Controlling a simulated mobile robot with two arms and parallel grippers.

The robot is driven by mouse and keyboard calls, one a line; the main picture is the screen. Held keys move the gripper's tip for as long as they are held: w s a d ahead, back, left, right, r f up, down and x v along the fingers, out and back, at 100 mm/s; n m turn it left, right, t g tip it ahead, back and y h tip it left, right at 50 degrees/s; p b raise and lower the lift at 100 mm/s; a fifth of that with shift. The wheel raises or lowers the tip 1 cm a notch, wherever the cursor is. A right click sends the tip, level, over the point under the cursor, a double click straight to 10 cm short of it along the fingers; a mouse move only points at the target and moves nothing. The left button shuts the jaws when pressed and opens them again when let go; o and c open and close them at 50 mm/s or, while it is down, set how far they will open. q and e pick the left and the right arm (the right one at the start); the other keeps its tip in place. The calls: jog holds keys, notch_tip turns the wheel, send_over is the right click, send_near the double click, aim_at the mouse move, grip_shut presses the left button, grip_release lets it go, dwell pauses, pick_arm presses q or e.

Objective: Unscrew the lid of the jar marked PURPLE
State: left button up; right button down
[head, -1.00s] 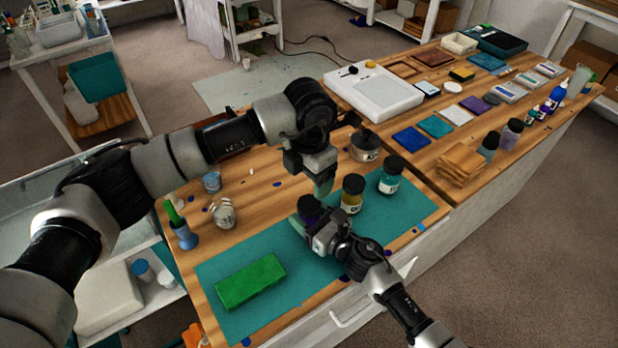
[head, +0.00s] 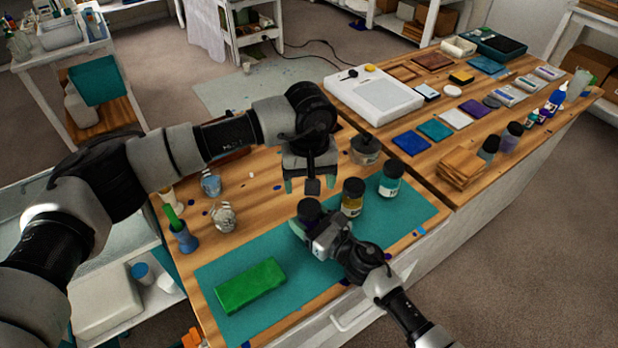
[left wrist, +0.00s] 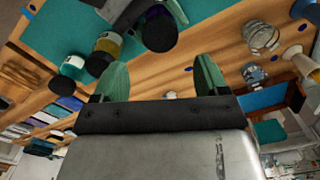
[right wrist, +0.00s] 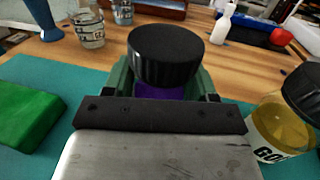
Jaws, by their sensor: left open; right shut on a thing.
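The purple jar shows in the right wrist view as a dark ribbed lid (right wrist: 165,55) over a strip of purple body (right wrist: 160,91). In the head view its dark lid (head: 309,209) is at the tip of my right gripper (head: 312,228). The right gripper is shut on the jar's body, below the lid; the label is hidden. The lid sits on the jar. My left gripper (head: 309,186) is open and empty above and behind the jar; its green fingers (left wrist: 160,78) are spread apart in the left wrist view, with the dark lid (left wrist: 159,32) beyond them.
A yellow jar (head: 352,196) and a teal jar (head: 390,177) stand right of the purple jar on the teal mat (head: 300,278). A green block (head: 250,286) lies on the mat at left. Glass cups (head: 223,216) stand at left.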

aim_at(309, 206)
pick_arm(q)
jog(key=m, duration=0.3)
jog(key=shift+f+m, duration=0.1)
jog(key=shift+m, duration=0.3)
jog(key=shift+f, duration=3.95)
